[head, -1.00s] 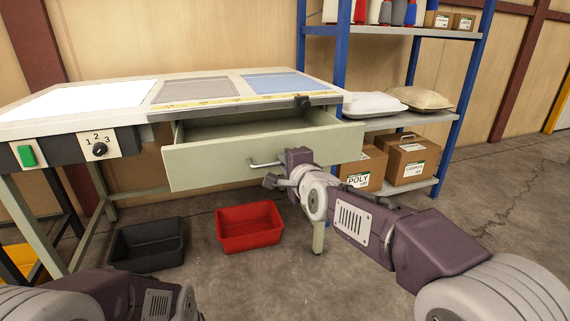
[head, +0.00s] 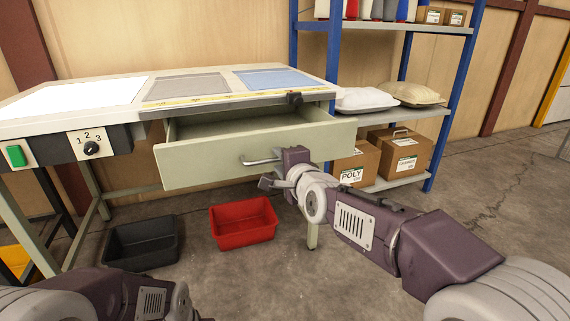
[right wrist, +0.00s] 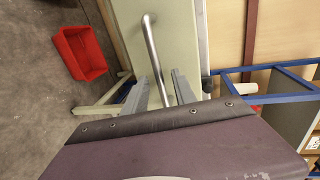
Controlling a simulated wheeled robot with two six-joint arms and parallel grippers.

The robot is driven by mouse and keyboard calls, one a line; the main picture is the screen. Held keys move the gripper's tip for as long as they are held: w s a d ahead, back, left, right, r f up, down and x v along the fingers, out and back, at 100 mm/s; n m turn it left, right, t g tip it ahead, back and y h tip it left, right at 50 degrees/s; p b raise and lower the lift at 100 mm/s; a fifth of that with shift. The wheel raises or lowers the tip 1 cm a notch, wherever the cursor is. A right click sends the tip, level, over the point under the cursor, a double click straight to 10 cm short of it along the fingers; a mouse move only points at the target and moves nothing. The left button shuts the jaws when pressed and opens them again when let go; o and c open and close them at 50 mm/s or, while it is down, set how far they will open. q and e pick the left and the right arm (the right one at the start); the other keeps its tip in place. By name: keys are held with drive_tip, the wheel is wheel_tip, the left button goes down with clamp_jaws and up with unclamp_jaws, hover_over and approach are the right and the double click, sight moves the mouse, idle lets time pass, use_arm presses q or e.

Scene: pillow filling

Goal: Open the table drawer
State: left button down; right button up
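The table drawer (head: 255,154) is pulled out from under the worktable (head: 70,110), and its inside shows as empty where visible. Its metal bar handle (head: 258,161) is on the front panel; the handle also shows in the right wrist view (right wrist: 151,40). My right gripper (head: 285,170) is at the right part of the handle. In the right wrist view the two fingers (right wrist: 160,85) stand apart with the handle bar between them, and gaps show on both sides. My left arm is at the bottom left, its gripper out of view.
A red bin (head: 244,222) and a black bin (head: 141,243) stand on the floor below the drawer. A blue shelf rack (head: 447,95) with pillows and cardboard boxes (head: 405,153) is at the right. The floor at the right is clear.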

drive_tip(key=p+v, duration=0.1)
drive_tip(key=v, duration=0.6)
drive_tip(key=shift+p, duration=0.4)
drive_tip(key=shift+s, duration=0.1)
